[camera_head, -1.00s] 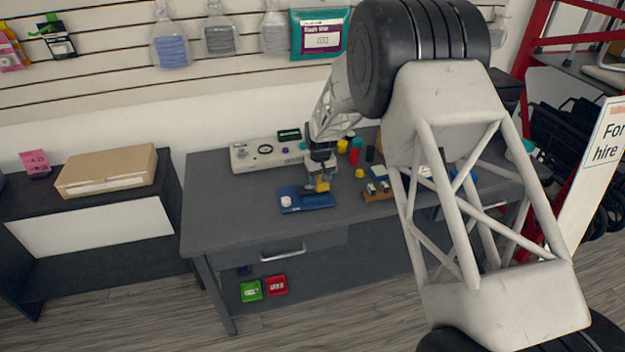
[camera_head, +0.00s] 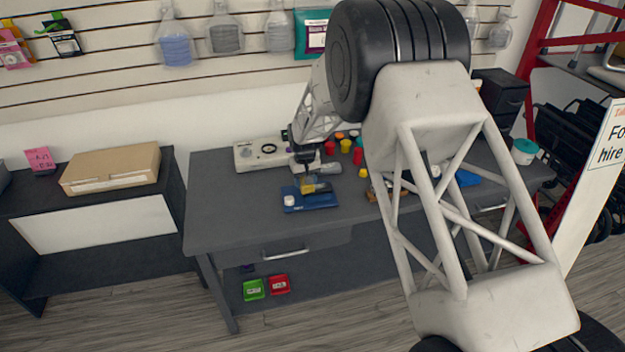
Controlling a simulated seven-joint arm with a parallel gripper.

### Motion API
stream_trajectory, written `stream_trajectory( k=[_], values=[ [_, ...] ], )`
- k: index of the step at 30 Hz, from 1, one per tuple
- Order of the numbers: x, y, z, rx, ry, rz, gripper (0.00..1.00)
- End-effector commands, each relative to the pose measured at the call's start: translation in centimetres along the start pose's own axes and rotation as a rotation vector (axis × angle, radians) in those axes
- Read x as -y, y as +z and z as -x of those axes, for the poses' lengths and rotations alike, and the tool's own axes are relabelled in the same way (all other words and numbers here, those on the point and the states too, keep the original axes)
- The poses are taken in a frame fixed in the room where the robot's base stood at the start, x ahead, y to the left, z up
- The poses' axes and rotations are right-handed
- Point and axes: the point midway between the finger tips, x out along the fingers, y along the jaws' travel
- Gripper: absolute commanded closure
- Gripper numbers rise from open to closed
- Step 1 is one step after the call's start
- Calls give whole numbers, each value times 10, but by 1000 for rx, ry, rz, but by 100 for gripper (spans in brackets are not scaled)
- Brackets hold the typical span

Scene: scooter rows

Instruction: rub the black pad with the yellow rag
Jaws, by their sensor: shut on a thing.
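A blue tray (camera_head: 318,203) lies on the grey workbench, with a small white round thing (camera_head: 290,201) at its left end. My gripper (camera_head: 307,177) points down over the tray, shut on the yellow rag (camera_head: 308,186). The rag is at the tray's upper middle. A dark patch (camera_head: 325,188) shows just right of the rag and may be the black pad, which is small and partly covered here. I cannot tell whether the rag touches it.
A pale instrument box (camera_head: 247,157) stands behind the tray. Red (camera_head: 357,156) and yellow small items stand to the right, near a brown block partly hidden by my arm. The bench's left part (camera_head: 222,205) is clear.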

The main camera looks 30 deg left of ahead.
Motion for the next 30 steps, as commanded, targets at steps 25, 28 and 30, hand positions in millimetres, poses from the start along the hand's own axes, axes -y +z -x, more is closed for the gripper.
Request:
stream_trajectory(
  k=[25,28,30],
  values=[
    [-2,0,79,0,0,-1,72],
    [-2,0,80,0,0,-1,72],
    [-2,0,80,1,0,-1,72]
  ],
)
